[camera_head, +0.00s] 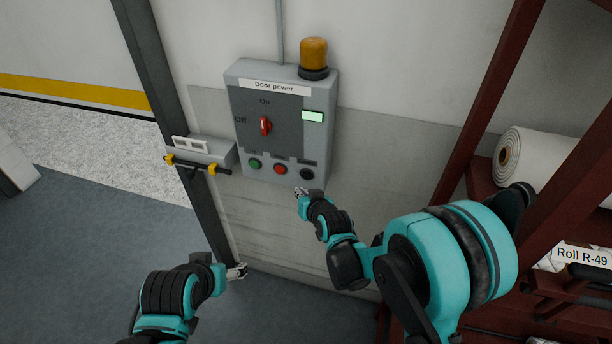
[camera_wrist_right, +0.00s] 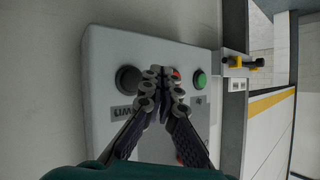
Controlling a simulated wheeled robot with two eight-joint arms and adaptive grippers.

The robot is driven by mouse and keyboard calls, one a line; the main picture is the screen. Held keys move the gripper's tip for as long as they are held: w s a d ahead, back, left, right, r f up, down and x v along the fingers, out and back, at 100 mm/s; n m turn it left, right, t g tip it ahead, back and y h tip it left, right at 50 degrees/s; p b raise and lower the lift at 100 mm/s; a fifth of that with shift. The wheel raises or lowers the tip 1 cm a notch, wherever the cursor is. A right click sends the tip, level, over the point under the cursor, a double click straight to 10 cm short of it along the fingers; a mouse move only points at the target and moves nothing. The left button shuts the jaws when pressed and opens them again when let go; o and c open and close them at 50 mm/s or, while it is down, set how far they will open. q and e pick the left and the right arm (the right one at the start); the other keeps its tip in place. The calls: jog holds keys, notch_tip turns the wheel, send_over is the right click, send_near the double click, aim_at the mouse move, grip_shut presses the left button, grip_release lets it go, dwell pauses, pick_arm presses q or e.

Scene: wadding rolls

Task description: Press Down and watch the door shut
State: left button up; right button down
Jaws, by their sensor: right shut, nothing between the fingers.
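The grey control box (camera_head: 320,130) is labelled "Door power". Its red rotary switch (camera_head: 265,126) points up toward "On", and a small window (camera_head: 312,116) glows pale green. Along its lower edge are a green button (camera_head: 255,163), a red button (camera_head: 280,169) and a black button (camera_head: 307,174). In the right wrist view a partly hidden label, seemingly "Down", is beside the black button (camera_wrist_right: 128,79). My right gripper (camera_head: 300,191) is shut and empty, just below the buttons; in its wrist view the fingertips (camera_wrist_right: 163,72) overlap the red button. My left gripper (camera_head: 238,271) is low at left; its jaws are unclear.
The white door (camera_head: 70,45) has a yellow stripe (camera_head: 75,90) near its bottom edge, with pale ground showing below. A grey bracket with a yellow-ended bar (camera_head: 197,165) sits left of the box. An amber lamp (camera_head: 314,54) tops it. A dark red rack with white rolls (camera_head: 550,160) stands right.

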aim_at(306, 175)
jog(key=shift+w+d, duration=0.3)
jog(key=shift+w, duration=0.55)
jog(key=shift+w+d, duration=0.25)
jog(key=shift+w, duration=0.6)
jog(key=shift+w, duration=0.1)
jog(key=shift+w+d+b, duration=0.15)
jog(key=shift+w+b, duration=0.15)
jog(key=shift+b, duration=0.05)
